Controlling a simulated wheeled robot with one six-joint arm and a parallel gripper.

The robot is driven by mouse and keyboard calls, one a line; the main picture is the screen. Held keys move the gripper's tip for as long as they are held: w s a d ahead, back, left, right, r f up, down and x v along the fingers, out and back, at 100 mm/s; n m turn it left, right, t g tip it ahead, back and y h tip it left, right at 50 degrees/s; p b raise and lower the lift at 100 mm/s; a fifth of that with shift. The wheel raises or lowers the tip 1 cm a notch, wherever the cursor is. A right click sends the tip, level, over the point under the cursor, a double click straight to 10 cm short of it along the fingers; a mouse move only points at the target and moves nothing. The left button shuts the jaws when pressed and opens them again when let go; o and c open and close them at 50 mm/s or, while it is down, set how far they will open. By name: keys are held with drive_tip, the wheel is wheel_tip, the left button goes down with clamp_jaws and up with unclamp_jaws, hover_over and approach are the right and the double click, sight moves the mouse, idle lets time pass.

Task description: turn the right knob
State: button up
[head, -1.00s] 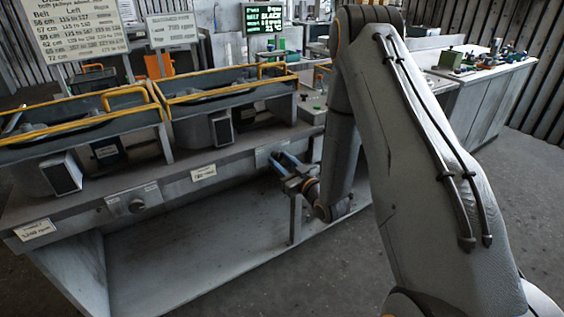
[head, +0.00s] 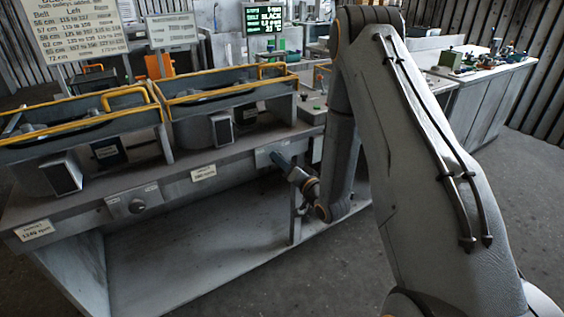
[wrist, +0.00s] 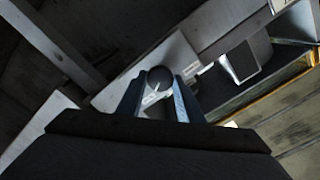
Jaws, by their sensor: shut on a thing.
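The right knob shows in the wrist view as a dark round cap (wrist: 160,77) on a pale plate. My gripper (wrist: 159,92) has one blue finger on each side of it, shut on it. In the head view my gripper (head: 281,160) reaches the right control panel (head: 264,156) on the bench's front edge. The knob is hidden behind the fingers there, and its pointer cannot be made out.
A left knob (head: 136,206) sits on its own panel further left. A bench leg (head: 295,222) rises below my gripper; the space under the bench is open.

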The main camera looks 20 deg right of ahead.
drive_tip(key=shift+m, duration=1.1)
drive_tip(key=o, duration=1.1)
drive_tip(key=shift+c, duration=0.2)
drive_tip(key=b+v, duration=0.1)
drive_tip(key=v, duration=0.6)
drive_tip(key=shift+s, duration=0.3)
drive_tip(key=shift+w+d+r, duration=0.1)
